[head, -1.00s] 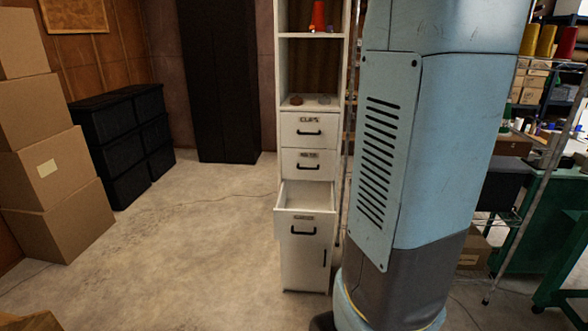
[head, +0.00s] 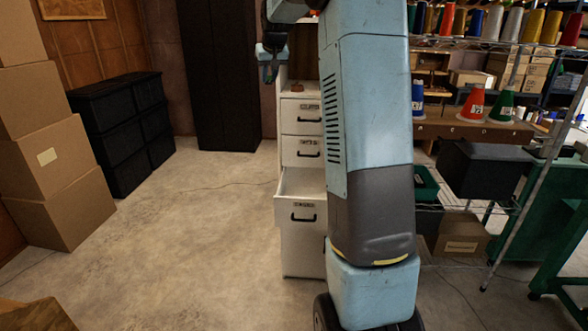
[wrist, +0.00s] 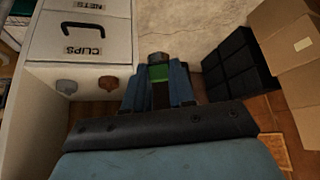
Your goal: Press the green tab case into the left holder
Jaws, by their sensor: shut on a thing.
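My gripper (wrist: 160,90) is shut on the green tab case (wrist: 159,73), which shows as a small green piece with a dark grey end between the fingers. In the head view my gripper (head: 270,72) is high up, at the left edge of the white cabinet (head: 302,240), above the height of the drawers; the case is too small to make out there. A grey piece (wrist: 67,86) and a brown piece (wrist: 108,84) sit on the cabinet's shelf in the wrist view, apart from the case. I cannot tell whether either is a holder.
The cabinet's lower drawer (head: 300,205) stands open; the CLIPS drawer (head: 301,116) is shut. Cardboard boxes (head: 50,160) and black bins (head: 120,125) stand at the left. A wire rack (head: 500,46) with thread cones is at the right. The floor left of the cabinet is clear.

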